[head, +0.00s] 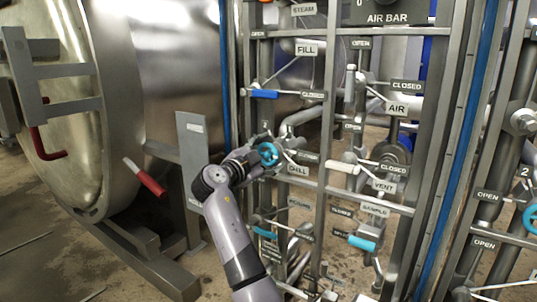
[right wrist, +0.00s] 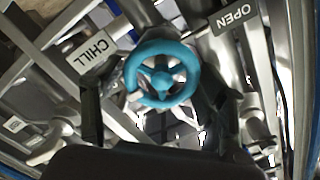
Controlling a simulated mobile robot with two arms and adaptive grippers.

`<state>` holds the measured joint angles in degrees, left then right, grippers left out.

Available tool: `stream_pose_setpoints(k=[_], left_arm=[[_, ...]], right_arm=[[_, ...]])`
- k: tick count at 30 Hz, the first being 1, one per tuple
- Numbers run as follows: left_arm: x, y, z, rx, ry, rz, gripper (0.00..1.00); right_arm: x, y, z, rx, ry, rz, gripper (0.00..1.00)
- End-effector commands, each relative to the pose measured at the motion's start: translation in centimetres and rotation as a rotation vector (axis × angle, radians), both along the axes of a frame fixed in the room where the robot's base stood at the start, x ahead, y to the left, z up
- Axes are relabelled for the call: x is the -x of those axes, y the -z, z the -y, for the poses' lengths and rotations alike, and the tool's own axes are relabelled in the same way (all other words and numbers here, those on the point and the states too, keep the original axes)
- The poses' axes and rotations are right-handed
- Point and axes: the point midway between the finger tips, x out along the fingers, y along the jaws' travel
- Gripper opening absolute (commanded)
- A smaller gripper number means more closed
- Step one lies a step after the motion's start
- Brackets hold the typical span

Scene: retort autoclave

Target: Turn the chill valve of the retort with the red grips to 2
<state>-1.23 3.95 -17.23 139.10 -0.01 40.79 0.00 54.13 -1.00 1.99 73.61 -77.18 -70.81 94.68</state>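The chill valve is a small blue handwheel (head: 268,153) on the pipe rack, beside the CHILL label (head: 299,169). A plate marked 2 (head: 265,126) shows just above it. In the right wrist view the wheel (right wrist: 162,75) is ahead, with the CHILL label (right wrist: 90,49) upside-down beside it. My right gripper (head: 256,158) is at the wheel; its two dark fingers (right wrist: 160,98) stand apart, one on each side of the rim, and look clear of it. The retort (head: 115,100) with red grips (head: 151,183) stands at the left. My left gripper is out of view.
Other valves crowd the rack: a blue fill handle (head: 264,94) above, a white vent handle (head: 344,167) to the right, and a blue sample handle (head: 362,242) below. Steel uprights (head: 328,100) stand close by. A second rack with a blue wheel (head: 531,218) is at far right.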

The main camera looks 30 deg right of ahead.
Motion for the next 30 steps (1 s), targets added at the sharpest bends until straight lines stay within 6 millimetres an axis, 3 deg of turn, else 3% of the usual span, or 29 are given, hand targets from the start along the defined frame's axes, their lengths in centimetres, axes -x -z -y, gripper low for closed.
stream_pose_setpoints(k=[16,30], left_arm=[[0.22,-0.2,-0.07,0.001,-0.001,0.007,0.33],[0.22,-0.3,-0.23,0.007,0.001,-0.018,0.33]], right_arm=[[0.01,0.04,-0.04,0.0,0.0,0.0,0.28],[-0.04,-0.21,-0.05,0.047,0.001,-0.12,0.28]])
